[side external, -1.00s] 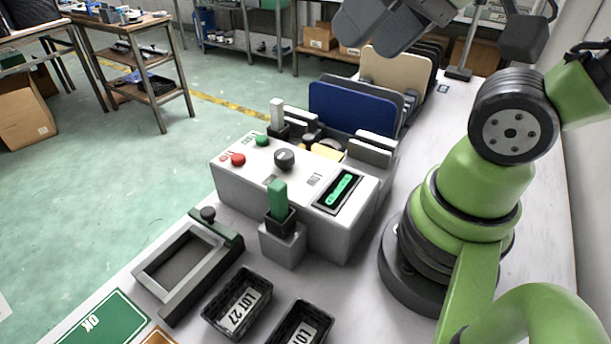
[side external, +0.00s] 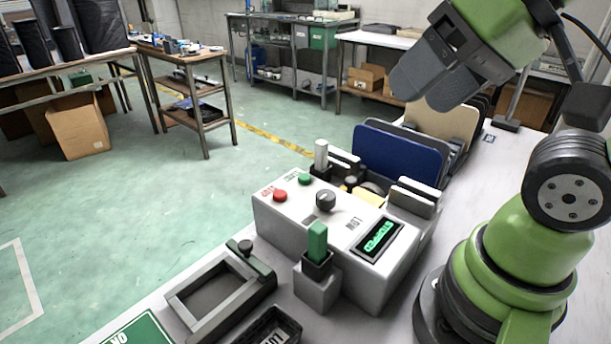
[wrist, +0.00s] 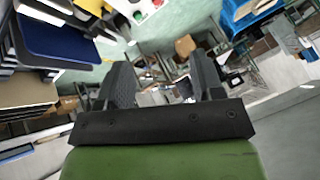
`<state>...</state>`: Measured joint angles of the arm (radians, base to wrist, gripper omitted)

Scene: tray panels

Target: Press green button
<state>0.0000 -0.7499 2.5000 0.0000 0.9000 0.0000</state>
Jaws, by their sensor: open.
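The green button (side external: 305,179) is a small round cap on top of the white control box (side external: 275,228), near its back left edge. A red button (side external: 280,195) sits just in front of it. A black knob (side external: 326,200) and a display with green characters (side external: 380,238) are on the same top face. My gripper (side external: 422,88) is open and empty, high above and to the right of the box, apart from the buttons. In the wrist view its two fingers (wrist: 160,78) are spread, and part of the box with coloured spots shows at the top edge.
Blue and tan panels (side external: 399,158) stand in a rack behind the box. A green block (side external: 317,241) stands upright in a socket before the box. A grey frame fixture (side external: 213,296) and a black bin (side external: 262,332) lie in front. The air above the buttons looks clear.

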